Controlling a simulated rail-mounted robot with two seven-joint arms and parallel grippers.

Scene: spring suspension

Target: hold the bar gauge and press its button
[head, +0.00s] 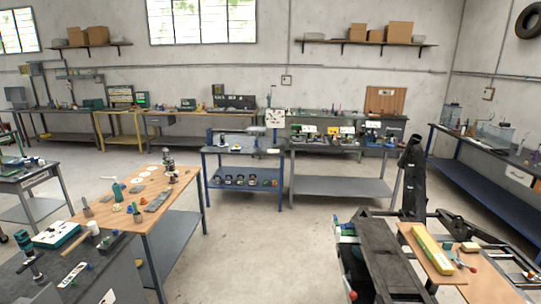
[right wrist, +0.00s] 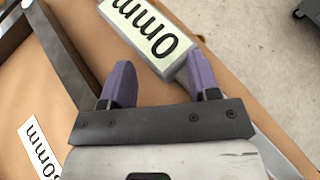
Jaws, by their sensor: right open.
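My right gripper (right wrist: 160,62) shows in the right wrist view with its two purple fingers spread apart and nothing gripped between them. A grey device with a pale green face (right wrist: 150,28), marked with digits ending in "0mm", lies on a brown surface just beyond the fingertips, towards the top of the view. Its grey body reaches down towards the right finger; I cannot tell whether they touch. It may be the bar gauge, but I cannot be sure. I see no button on it. I cannot make out either gripper in the head view.
In the right wrist view a dark bar (right wrist: 62,55) runs along the left, a white "mm" label (right wrist: 42,152) lies at lower left, and floor shows at upper right. In the head view a wooden bench (head: 186,203) stands left of centre, with open floor (head: 250,250) beside it.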

